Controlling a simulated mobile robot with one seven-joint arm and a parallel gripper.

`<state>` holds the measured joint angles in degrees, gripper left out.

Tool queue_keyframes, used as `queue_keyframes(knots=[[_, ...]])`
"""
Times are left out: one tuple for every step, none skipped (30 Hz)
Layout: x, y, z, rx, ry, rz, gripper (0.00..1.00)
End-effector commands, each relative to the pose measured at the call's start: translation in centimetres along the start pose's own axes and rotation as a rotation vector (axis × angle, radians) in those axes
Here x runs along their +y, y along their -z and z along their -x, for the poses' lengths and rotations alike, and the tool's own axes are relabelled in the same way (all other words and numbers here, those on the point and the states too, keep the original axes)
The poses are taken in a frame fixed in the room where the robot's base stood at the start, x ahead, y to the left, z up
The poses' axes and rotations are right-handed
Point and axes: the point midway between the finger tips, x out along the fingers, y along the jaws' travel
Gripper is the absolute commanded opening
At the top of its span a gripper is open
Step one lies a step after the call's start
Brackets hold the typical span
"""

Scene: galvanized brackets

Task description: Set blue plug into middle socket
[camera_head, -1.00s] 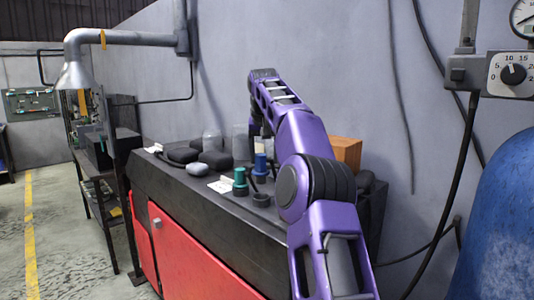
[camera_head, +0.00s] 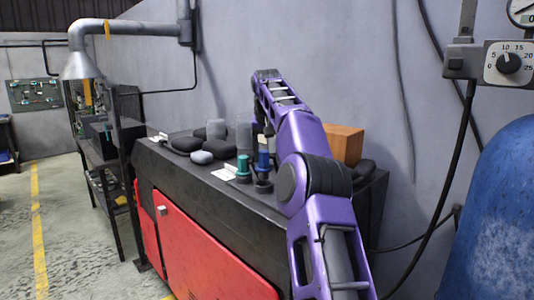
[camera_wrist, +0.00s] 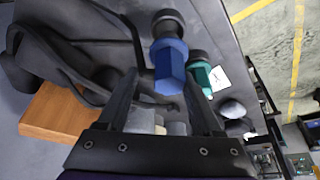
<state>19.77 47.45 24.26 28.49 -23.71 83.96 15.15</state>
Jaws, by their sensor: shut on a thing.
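The blue plug (camera_head: 263,158) has a hexagonal head, clearly seen in the wrist view (camera_wrist: 170,68). My gripper (camera_wrist: 160,85) is shut on it, one dark finger on each side. In the head view the gripper's end is largely hidden behind the arm. The plug stands upright, close above or in a black socket; I cannot tell how deep it sits. A teal plug (camera_head: 243,164) stands in a black socket to its left and also shows in the wrist view (camera_wrist: 201,75).
Dark rounded objects and a grey one (camera_head: 202,157) lie left on the dark bench top (camera_head: 210,190). Clear cylinders stand behind. An orange-brown box (camera_head: 345,144) stands at the right near the wall. A white card (camera_head: 223,174) lies beside the teal plug.

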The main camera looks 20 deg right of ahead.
Motion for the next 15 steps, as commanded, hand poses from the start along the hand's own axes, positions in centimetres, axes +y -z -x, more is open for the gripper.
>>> queue_keyframes(knots=[[0.05, 0.0, 0.14, 0.002, -0.001, 0.0, 0.0], [0.06, -0.04, 0.16, 0.002, -0.001, 0.0, 0.0], [0.05, -0.1, 0.16, 0.001, 0.0, 0.0, 0.0], [0.04, -0.12, 0.14, 0.001, 0.0, 0.0, 0.0], [0.03, -0.12, 0.12, 0.001, 0.001, 0.0, 0.0], [0.03, -0.11, 0.12, 0.001, 0.001, 0.0, 0.0], [0.03, -0.11, 0.12, 0.001, 0.001, 0.0, 0.0], [0.03, -0.1, 0.12, 0.001, 0.001, 0.0, 0.0], [0.03, -0.1, 0.12, 0.001, 0.001, 0.0, 0.0], [0.04, -0.11, 0.11, 0.001, 0.001, 0.0, 0.0], [0.04, -0.11, 0.09, 0.001, 0.001, 0.0, 0.0], [0.04, -0.13, 0.05, 0.001, 0.0, 0.0, 0.0], [0.04, -0.16, -0.01, 0.001, 0.0, 0.0, 0.0], [0.04, -0.18, -0.07, 0.001, 0.0, 0.0, 0.0], [0.04, -0.22, -0.18, 0.001, 0.0, 0.0, 0.0]])
